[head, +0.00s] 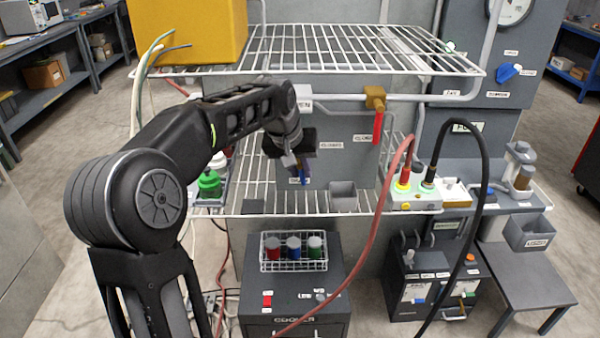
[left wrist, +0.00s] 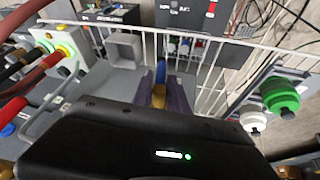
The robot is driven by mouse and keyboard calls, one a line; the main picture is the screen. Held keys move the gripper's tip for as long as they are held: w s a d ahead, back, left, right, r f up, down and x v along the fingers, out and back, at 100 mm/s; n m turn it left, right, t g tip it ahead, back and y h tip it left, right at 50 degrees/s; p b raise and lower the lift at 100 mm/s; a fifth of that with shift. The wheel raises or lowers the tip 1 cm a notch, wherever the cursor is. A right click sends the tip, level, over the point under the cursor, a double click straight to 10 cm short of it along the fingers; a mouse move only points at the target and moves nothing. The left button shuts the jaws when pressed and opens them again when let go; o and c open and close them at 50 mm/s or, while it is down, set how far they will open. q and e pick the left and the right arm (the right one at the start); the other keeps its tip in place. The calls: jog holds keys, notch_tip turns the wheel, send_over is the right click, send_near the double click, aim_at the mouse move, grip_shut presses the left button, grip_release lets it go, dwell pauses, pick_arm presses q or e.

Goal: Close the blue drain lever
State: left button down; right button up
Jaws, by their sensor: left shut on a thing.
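A blue lever (head: 304,176) shows low on the front of the grey cabinet, largely hidden by my left gripper. My left gripper (head: 300,166) reaches in from the left, pointing down at it, and is shut on it. In the left wrist view the blue lever (left wrist: 160,72) stands out past the fingers (left wrist: 163,95), with a brass-coloured part between them. Its own label is too small to read. Another blue handle (head: 508,73) is on the grey panel at the right, apart from the gripper. My right gripper is not in view.
A brass valve with a red lever (head: 378,128) hangs from the pipe right of my gripper. A red hose (head: 385,200) and black hose (head: 484,170) arch at the right.

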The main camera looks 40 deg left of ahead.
pick_arm(q)
jog(key=t+h+b, duration=0.1)
jog(key=h+b, duration=0.1)
jog(key=b, duration=0.2)
jog(key=n+t+h+b, duration=0.1)
jog(key=t+h+b, duration=0.1)
jog(key=b, duration=0.3)
jog(key=f+t+h+b, duration=0.1)
jog(key=b, duration=0.3)
jog(key=shift+w+d+n+t+h, duration=0.2)
jog(key=shift+n+t+h, duration=0.1)
jog(key=shift+t+h, duration=0.1)
jog(key=t+h+b, duration=0.1)
jog(key=b, duration=0.4)
jog(key=n+t+h+b, duration=0.1)
jog(key=t+b, duration=0.1)
jog(key=b, duration=0.3)
jog(key=r+n+t+h+b, duration=0.1)
jog(key=t+h+b, duration=0.1)
jog(key=b, duration=0.3)
jog(key=shift+d, duration=0.15)
jog(key=shift+r+t+b, duration=0.15)
jog(key=shift+t+b, duration=0.15)
jog(key=shift+t, duration=0.1)
jog(key=shift+r+n+h+b, duration=0.3)
jog(key=shift+h+b, duration=0.1)
jog(key=shift+b, duration=0.05)
jog(key=c, duration=1.5)
grip_release()
jog(key=shift+o, duration=0.2)
